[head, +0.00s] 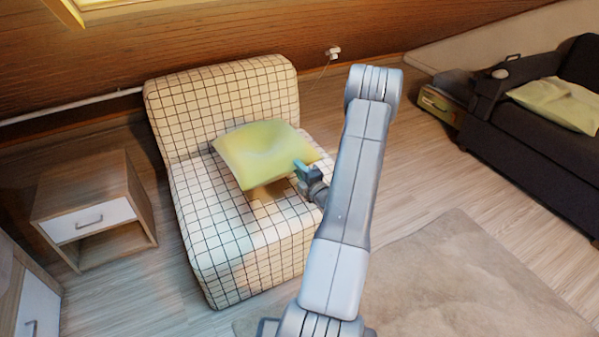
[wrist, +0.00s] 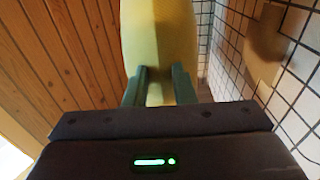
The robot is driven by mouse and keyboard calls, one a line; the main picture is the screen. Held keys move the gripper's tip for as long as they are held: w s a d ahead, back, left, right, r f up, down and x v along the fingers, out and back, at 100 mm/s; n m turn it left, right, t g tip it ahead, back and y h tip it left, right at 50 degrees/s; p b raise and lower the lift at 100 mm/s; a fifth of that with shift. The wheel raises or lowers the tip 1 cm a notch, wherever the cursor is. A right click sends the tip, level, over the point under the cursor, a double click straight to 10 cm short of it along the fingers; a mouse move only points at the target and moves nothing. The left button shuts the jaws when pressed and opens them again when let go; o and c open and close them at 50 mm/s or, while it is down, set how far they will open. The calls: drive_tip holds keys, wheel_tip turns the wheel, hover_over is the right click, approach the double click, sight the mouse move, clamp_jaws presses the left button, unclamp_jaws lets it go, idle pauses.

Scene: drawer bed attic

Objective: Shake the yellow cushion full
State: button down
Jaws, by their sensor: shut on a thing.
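The yellow cushion (head: 258,152) is yellow-green and square, with a shallow dip in its upper face. It is held by its near right corner above the seat of the checked armchair (head: 215,245), and a shadow shows on the seat below it. My gripper (head: 304,172) is shut on that corner. In the wrist view the cushion (wrist: 158,40) rises between the two fingers of my gripper (wrist: 159,88), which press on it from both sides. The cushion's underside is mostly hidden in the head view.
A bedside table (head: 95,212) stands left of the armchair. A dark sofa (head: 540,130) with another yellow-green cushion (head: 560,103) is at the right. A wooden wall (head: 220,40) is behind the armchair. A beige rug (head: 460,285) lies on open floor at the front right.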

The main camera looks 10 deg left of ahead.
wheel_tip(320, 180, down, 7)
drive_tip(key=b, duration=0.4)
drive_tip(key=shift+b, duration=0.35)
idle(0.6)
drive_tip(key=shift+r, duration=0.1)
wheel_tip(320, 180, up, 7)
drive_tip(key=p, duration=0.5)
wheel_tip(320, 180, down, 7)
drive_tip(key=b, duration=0.5)
idle(2.0)
